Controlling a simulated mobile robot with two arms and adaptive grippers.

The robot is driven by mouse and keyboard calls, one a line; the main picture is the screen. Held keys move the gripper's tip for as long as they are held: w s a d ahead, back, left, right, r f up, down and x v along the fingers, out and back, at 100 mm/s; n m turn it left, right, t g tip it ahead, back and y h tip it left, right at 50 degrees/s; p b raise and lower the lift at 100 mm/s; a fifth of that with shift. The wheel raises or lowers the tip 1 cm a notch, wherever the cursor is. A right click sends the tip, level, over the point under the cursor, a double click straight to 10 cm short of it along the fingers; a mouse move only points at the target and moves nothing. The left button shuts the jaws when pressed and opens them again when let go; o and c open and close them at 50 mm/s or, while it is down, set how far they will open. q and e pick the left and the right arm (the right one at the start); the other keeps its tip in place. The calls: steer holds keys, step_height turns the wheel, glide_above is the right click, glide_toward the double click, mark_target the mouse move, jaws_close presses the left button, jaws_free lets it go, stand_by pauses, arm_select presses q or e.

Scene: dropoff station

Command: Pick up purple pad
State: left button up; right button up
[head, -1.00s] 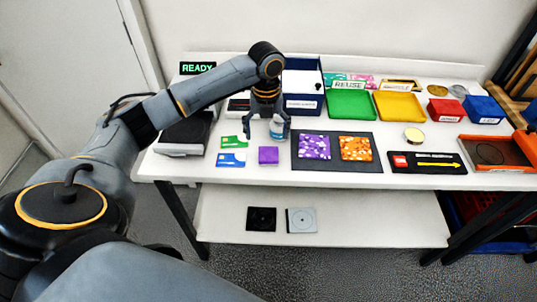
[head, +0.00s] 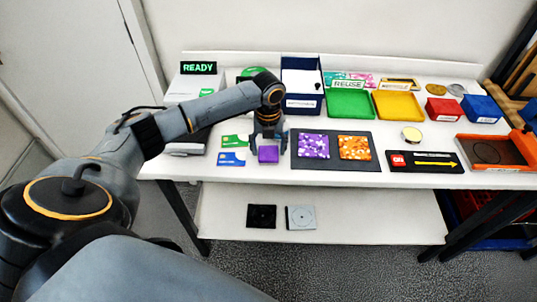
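The purple pad (head: 268,155) is a small plain purple square on the white table, left of the dark mat. My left gripper (head: 268,149) points down over its far edge. The gripper's fingers are apart, one near each side of the pad. Whether the fingertips touch the pad or the table cannot be told. My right gripper is not in view.
Two cards (head: 232,159) lie just left of the pad. The dark mat (head: 335,175) on the right bears a purple-patterned and an orange-patterned square. A blue-and-white box (head: 302,104) stands behind, with green (head: 349,105) and yellow (head: 398,106) trays beside it.

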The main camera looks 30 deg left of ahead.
mark_target(264, 159)
arm_select(q)
steer(key=c, duration=0.6)
steer(key=shift+c, duration=0.2)
steer(key=shift+r, duration=0.1)
steer(key=shift+r, duration=0.65)
steer(key=s+r, duration=0.1)
steer(key=r, duration=0.1)
steer(key=s+r+b, duration=0.1)
steer(key=r, duration=0.1)
steer(key=s+d+r, duration=0.1)
steer(key=s+r, duration=0.1)
steer(key=shift+r, duration=0.15)
steer(key=s+d+r+b, duration=0.1)
steer(key=s+d+r, duration=0.1)
steer(key=s+r, duration=0.3)
steer(key=shift+s+d+r+b, duration=0.15)
steer(key=shift+s+d+b, duration=0.2)
steer(key=shift+s, duration=1.95)
steer(key=shift+a, duration=0.1)
